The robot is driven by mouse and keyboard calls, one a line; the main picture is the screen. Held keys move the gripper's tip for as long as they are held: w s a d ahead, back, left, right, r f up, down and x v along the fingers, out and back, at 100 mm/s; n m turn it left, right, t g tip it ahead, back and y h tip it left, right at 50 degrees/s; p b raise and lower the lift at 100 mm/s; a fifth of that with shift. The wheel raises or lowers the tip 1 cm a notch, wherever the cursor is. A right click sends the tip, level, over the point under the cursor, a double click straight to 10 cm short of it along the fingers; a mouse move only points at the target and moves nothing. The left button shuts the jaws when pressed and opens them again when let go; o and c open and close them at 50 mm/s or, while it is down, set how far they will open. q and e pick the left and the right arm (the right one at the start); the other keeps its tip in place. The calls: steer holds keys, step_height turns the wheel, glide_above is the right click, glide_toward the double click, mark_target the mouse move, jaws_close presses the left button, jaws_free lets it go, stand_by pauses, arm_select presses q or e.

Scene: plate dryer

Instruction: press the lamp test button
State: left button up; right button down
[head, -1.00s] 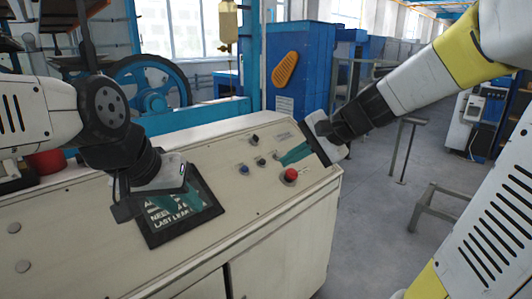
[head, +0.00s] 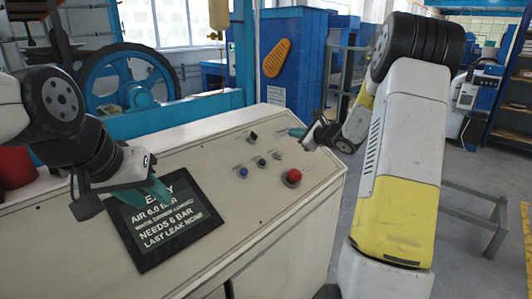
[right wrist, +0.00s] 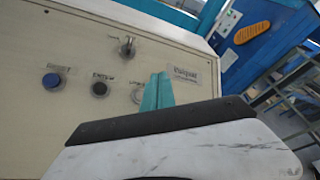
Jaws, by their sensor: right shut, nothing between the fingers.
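The control desk (head: 215,210) has a sloped panel with a row of small buttons. A blue button (head: 243,172), a black button (head: 261,162) and a pale third button (head: 277,155) run up to the right. In the right wrist view the third button (right wrist: 137,95) sits just left of my right gripper's teal fingers (right wrist: 158,92). Its label is partly hidden and begins like "Lamp". My right gripper (head: 295,132) is shut and empty above the panel's far right part. My left gripper (head: 105,195) is over the display's left edge; its finger gap is unclear.
A red mushroom button (head: 292,176) stands on the panel near the row. A dark rotary switch (head: 252,137) is behind it. The black display (head: 165,220) shows white text, including "NEEDS 6 BAR". A blue cabinet (head: 289,60) stands behind the desk.

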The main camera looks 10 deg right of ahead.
mark_target(278, 155)
steer(key=shift+w+d, duration=0.15)
steer(key=shift+f, duration=0.1)
steer(key=shift+w+a+f, duration=0.45)
steer(key=shift+w+f, duration=0.15)
steer(key=shift+f, duration=0.65)
steer(key=shift+w+a+f, duration=0.5)
steer(key=shift+w+f, duration=0.05)
steer(key=shift+f, duration=0.7)
steer(key=shift+w+a+f, duration=0.45)
steer(key=shift+w+f, duration=0.15)
steer(key=shift+f, duration=0.65)
steer(key=shift+a+f, duration=0.1)
steer(key=shift+f, duration=0.05)
steer(key=shift+w+f, duration=0.15)
steer(key=shift+f, duration=0.05)
steer(key=shift+w+a+f, duration=0.15)
steer(key=shift+a+f, duration=0.05)
steer(key=shift+f, duration=0.2)
steer(key=shift+r, duration=0.1)
steer(key=shift+s+d+r, duration=0.3)
steer(key=shift+r, duration=0.35)
